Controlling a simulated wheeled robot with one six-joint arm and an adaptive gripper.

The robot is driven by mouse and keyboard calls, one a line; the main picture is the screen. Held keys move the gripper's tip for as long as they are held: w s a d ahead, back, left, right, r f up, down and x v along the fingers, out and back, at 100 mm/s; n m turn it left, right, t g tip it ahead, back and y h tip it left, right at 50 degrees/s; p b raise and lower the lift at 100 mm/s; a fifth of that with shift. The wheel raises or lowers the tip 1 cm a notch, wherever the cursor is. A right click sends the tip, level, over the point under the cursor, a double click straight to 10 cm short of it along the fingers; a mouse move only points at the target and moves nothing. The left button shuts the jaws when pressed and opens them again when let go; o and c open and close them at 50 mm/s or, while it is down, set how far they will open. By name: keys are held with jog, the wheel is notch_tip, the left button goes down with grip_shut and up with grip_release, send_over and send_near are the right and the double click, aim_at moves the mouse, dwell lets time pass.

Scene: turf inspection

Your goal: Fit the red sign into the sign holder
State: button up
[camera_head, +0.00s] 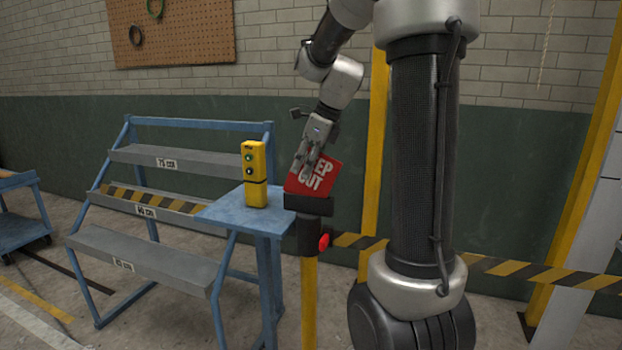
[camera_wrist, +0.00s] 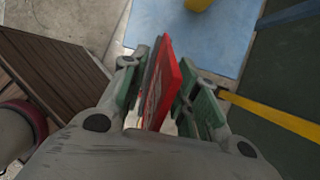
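The red sign (camera_head: 318,178) with white lettering, partly legible as "KEEP OUT", stands tilted at the top of the sign holder (camera_head: 308,205). The holder is a black head with a red knob (camera_head: 324,241) on a yellow post. The sign's lower edge is close to the holder's top; I cannot tell whether it is inside the slot. My gripper (camera_head: 308,160) is above the holder, its fingers shut on the sign. In the wrist view the sign (camera_wrist: 167,85) shows edge-on between the green-grey fingers, its lower part hidden by my gripper.
A blue table (camera_head: 233,210) with a yellow control box (camera_head: 254,175) stands just left of the holder. Stepped grey shelves (camera_head: 150,258) are farther left. Yellow-black barrier tape (camera_head: 540,272) runs behind the post, and a yellow pole (camera_head: 377,130) rises behind it.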

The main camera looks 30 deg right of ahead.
grip_shut()
jog(key=shift+r, duration=0.1)
